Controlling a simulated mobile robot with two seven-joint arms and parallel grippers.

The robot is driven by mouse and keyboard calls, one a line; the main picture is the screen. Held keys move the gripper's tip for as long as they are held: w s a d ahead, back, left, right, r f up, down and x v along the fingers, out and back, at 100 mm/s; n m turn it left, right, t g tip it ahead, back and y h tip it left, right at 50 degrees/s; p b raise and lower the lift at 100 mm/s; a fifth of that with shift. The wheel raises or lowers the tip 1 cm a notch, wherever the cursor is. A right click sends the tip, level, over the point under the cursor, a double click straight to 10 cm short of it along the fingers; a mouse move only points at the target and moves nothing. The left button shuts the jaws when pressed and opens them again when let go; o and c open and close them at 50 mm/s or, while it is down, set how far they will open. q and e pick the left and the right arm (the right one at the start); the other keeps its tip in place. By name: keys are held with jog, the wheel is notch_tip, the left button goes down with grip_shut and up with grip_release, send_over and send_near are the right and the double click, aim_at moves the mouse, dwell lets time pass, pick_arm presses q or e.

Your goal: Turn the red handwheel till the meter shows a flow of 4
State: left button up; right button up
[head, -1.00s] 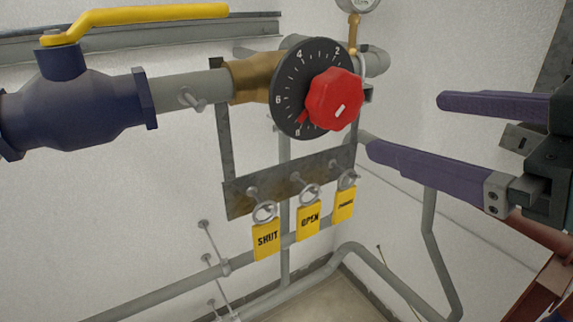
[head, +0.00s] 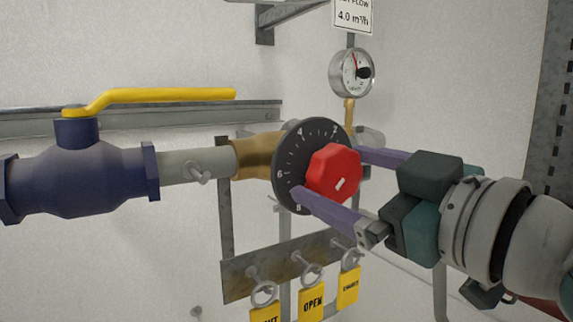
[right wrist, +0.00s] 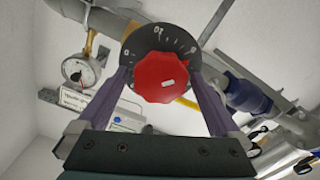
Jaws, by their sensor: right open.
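The red handwheel (head: 333,172) sits in front of a black dial (head: 290,155) with white numbers, on a brass valve body (head: 254,157). A white spot marks the handwheel's face. My right gripper (head: 330,175) is open, with one purple finger on either side of the handwheel; I cannot tell whether they touch it. The right wrist view also shows the handwheel (right wrist: 161,78) between the two fingers. The round meter (head: 352,72) is above and behind the handwheel. Its red needle points up and slightly left; its numbers are too small to read. My left gripper is not in view.
A sign (head: 352,14) above the meter reads 4.0 m³/h. A blue valve (head: 75,180) with a yellow lever (head: 150,97) is at the left. Yellow tags (head: 311,303) hang from a metal plate (head: 240,275) below the handwheel. Pipes run along the white wall.

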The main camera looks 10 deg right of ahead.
jog(key=shift+w+a, duration=0.15)
jog(key=shift+w, duration=0.25)
jog(key=shift+c, duration=0.2)
jog(key=c, duration=1.2)
